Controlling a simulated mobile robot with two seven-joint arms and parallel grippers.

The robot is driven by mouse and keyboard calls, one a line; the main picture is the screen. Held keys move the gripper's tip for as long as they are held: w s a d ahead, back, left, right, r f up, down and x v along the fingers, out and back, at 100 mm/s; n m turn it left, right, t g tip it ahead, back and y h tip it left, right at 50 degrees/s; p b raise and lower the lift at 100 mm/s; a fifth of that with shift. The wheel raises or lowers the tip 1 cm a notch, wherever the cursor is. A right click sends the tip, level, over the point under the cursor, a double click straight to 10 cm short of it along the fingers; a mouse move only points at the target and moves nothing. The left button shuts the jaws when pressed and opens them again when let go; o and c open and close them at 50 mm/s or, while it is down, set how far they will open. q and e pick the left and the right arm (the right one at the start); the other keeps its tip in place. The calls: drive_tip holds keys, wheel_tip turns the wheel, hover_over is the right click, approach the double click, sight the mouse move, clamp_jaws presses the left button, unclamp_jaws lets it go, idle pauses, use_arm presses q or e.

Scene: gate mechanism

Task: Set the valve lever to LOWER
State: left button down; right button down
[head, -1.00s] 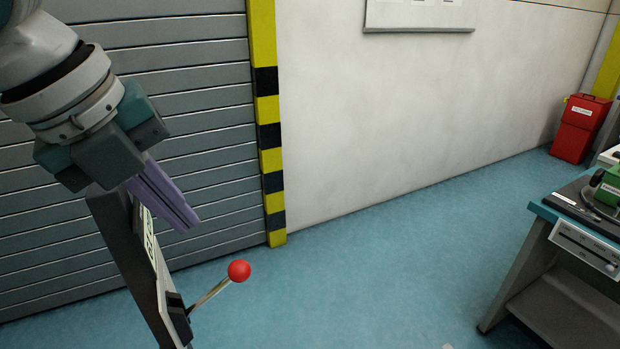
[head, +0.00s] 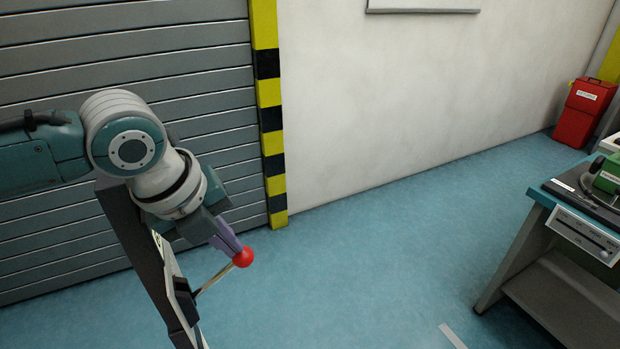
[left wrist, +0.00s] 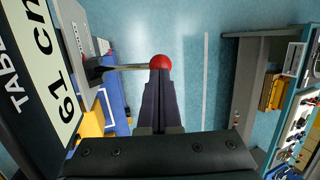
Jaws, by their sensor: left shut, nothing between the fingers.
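The valve lever is a thin metal rod with a red ball knob (head: 243,257). It sticks out to the right from a dark panel (head: 150,262) seen nearly edge-on in the head view. My left gripper (head: 232,243) is shut, its purple fingers just above and left of the knob. In the left wrist view the shut fingertips (left wrist: 160,76) end at the red knob (left wrist: 161,62) and overlap its lower edge; I cannot tell whether they touch it. The lever's rod (left wrist: 128,67) runs left to its mount beside the panel. My right gripper is not in view.
A grey shutter (head: 210,110) with a yellow-black post (head: 271,130) stands behind the panel. A workbench (head: 560,205) with green equipment is at the right, and a red bin (head: 585,112) stands beyond it. The blue floor between is clear except for a pale strip (head: 452,336).

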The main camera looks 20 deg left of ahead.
use_arm(q)
drive_tip(key=shift+w+f, duration=0.15)
drive_tip(key=shift+f, duration=0.2)
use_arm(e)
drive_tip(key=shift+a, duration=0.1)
use_arm(q)
drive_tip(key=shift+w+d, duration=0.1)
